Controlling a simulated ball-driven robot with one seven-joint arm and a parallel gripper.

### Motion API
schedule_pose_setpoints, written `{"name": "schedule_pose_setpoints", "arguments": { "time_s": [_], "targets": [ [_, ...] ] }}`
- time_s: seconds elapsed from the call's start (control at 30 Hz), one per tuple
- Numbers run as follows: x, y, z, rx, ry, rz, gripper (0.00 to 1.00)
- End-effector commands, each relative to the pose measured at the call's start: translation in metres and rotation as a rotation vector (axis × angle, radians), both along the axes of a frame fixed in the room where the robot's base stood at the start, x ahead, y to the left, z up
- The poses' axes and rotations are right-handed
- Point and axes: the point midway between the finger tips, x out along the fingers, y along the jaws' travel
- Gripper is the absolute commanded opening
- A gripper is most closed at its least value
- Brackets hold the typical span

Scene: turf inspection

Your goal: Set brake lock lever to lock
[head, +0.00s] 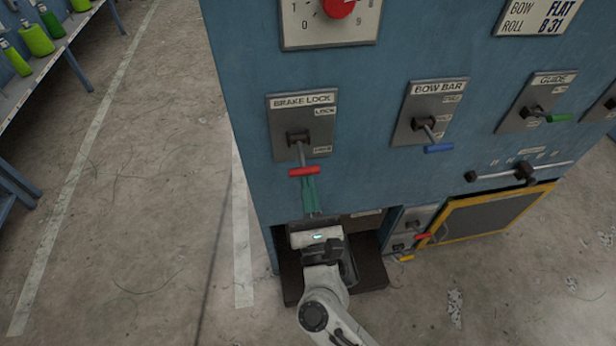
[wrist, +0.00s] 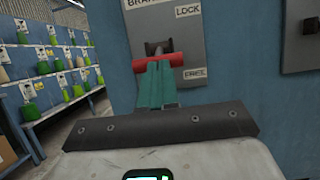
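The brake lock lever (head: 304,171) has a red crossbar handle on a grey stem. It hangs low on its grey plate (head: 318,122), its handle below the lower label; the wrist view reads LOCK at top and FREE at bottom. The red handle also shows in the wrist view (wrist: 180,62). My gripper (head: 309,181) comes from below, its green fingers (wrist: 158,68) close together in the middle of the palm. Their tips are at the handle's underside and seem to touch it; the exact contact is hard to tell. I see no handle clasped between them.
To the right on the blue cabinet are a blue-handled BOW BAR lever (head: 438,147) and a green-handled GUIDE lever (head: 556,118). A red knob (head: 338,8) sits above. A yellow-framed panel (head: 495,220) is lower right. Floor on the left is open, with bottle shelves (head: 50,60) beyond.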

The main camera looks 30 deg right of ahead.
Motion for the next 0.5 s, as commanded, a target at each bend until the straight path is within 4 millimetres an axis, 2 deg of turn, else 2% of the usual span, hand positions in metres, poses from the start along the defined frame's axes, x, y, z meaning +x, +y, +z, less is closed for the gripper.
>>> {"name": "schedule_pose_setpoints", "arguments": {
  "time_s": [0.03, 0.5],
  "targets": [
    [0.000, -0.001, 0.012, 0.004, 0.011, -0.002, 0.00],
    [-0.002, 0.000, 0.028, 0.048, 0.147, -0.002, 0.00]
  ]
}}
